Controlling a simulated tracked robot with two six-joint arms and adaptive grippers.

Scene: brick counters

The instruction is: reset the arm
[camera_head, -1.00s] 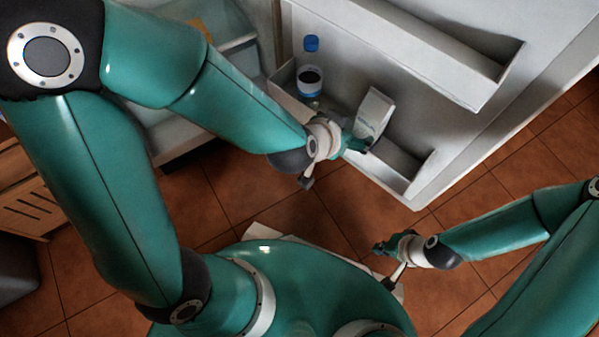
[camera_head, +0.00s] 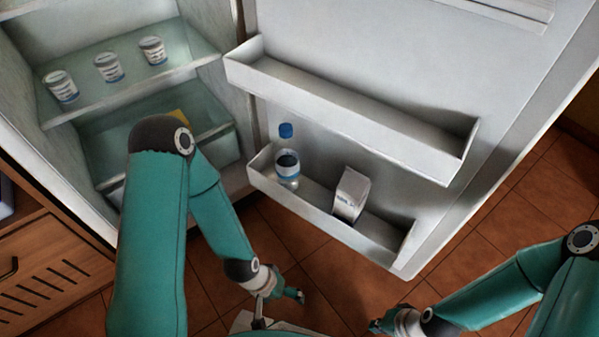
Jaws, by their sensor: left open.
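My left arm (camera_head: 155,235) comes in at the left and bends down. My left gripper (camera_head: 298,296) hangs over the tiled floor below the fridge door's lower shelf, open, with nothing seen in it. My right gripper (camera_head: 376,326) is low in the picture, right of the left one and apart from it. Its fingers are small and dark here, and I cannot tell if they are open. A white carton (camera_head: 350,194) and a clear bottle with a blue cap (camera_head: 287,167) stand in the door's lower shelf (camera_head: 322,218), clear of both grippers.
The fridge door (camera_head: 370,50) stands open, with an empty upper shelf (camera_head: 340,105). Inside the fridge, three white cups (camera_head: 108,68) stand on a glass shelf (camera_head: 185,55) above a drawer. A wooden cabinet (camera_head: 50,265) is at the left. Tiled floor (camera_head: 480,250) is free at the right.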

